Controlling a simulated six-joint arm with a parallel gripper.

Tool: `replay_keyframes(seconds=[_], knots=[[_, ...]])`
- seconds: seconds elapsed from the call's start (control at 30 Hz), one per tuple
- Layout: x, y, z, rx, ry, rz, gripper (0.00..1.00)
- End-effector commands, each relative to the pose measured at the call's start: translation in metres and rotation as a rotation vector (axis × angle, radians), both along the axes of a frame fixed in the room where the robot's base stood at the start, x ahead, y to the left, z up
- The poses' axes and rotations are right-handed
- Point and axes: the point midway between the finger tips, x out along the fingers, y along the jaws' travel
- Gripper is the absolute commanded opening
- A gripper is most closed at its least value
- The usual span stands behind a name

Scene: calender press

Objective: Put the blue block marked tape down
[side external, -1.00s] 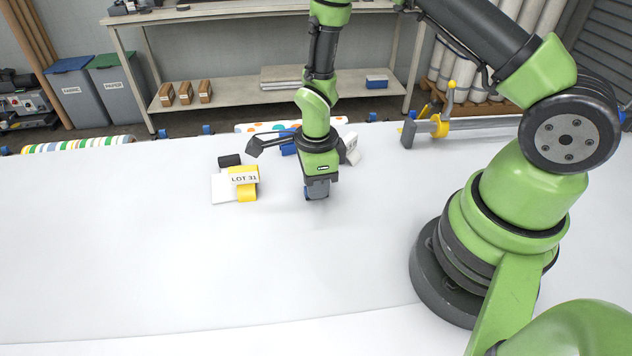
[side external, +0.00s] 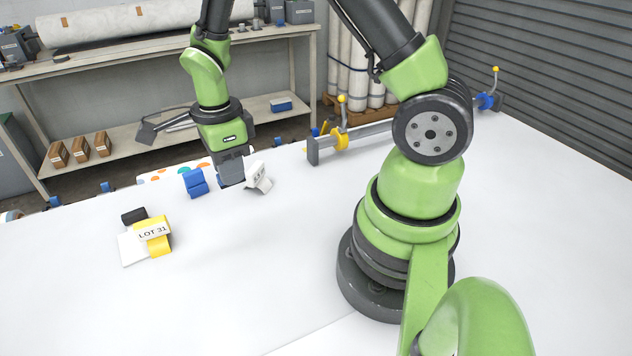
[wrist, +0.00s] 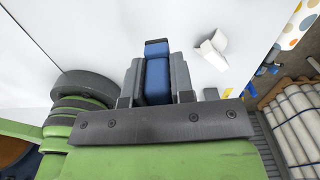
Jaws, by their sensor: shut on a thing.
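My gripper (wrist: 157,80) is shut on a blue block (wrist: 157,72) with a dark band near its far end; no marking is readable on it. In the side view my gripper (side external: 231,172) points down over the back of the white table, between another blue block (side external: 195,183) and a white block (side external: 259,178). The held block is mostly hidden there by the fingers; a little blue shows beside them. I cannot tell whether it touches the table.
A yellow block labelled LOT 31 (side external: 152,229) lies on a white piece at the left, with a black piece (side external: 134,216) behind it. Spotted material (side external: 178,172) lies at the back edge. The table's front and middle are clear. A grey bar with a yellow clamp (side external: 340,138) stands at the back.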

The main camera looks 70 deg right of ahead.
Motion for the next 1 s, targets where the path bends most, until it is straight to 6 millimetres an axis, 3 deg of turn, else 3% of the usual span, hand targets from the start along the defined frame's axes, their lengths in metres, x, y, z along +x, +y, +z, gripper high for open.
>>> replay_keyframes(seconds=[0.2,0.43,0.6,0.77,1.0], knots=[[-0.032,-0.080,0.001,0.001,0.001,-0.047,0.00],[-0.090,-0.145,0.002,0.001,-0.001,-0.078,0.00],[-0.122,-0.167,0.002,0.001,-0.001,-0.087,0.00],[-0.136,-0.174,-0.002,0.004,0.000,-0.088,0.00],[-0.138,-0.174,-0.042,0.009,0.003,-0.085,0.00]])
